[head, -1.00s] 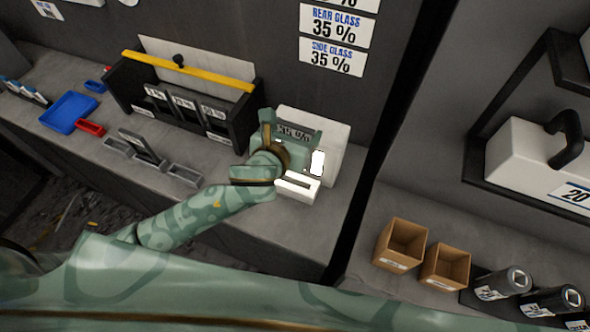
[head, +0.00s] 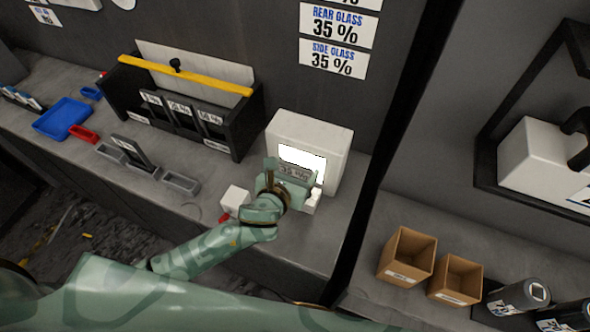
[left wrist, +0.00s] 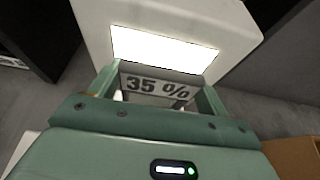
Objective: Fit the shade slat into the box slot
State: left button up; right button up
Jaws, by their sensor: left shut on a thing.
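The shade slat (left wrist: 160,86), marked "35 %", is between the fingers of my left gripper (head: 291,172). The gripper is shut on it, and the label faces the left wrist camera. The white box (head: 338,150) with a bright lit window stands just behind the slat on the counter. In the left wrist view the box (left wrist: 237,38) rises beyond the fingertips, with its window just above the slat. The box's low front part (head: 314,201) is mostly hidden by the gripper, and its slot is hidden. I cannot tell whether the slat touches it. My right gripper is not in view.
A small white block (head: 235,198) and a small red piece stand left of my gripper. A black rack (head: 240,135) with a yellow bar, a grey tray holder (head: 180,183) and a blue tray (head: 63,117) are further left. Cardboard boxes (head: 407,255) stand on the right counter.

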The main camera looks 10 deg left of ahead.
pick_arm(q)
jog(key=shift+f, duration=0.15)
jog(key=o, duration=1.2)
jog(key=shift+o, duration=0.2)
jog(key=shift+r, duration=0.2)
jog(key=p+v, duration=0.1)
jog(key=v, duration=1.1)
jog(key=shift+p, duration=0.3)
jog(key=shift+r, duration=0.1)
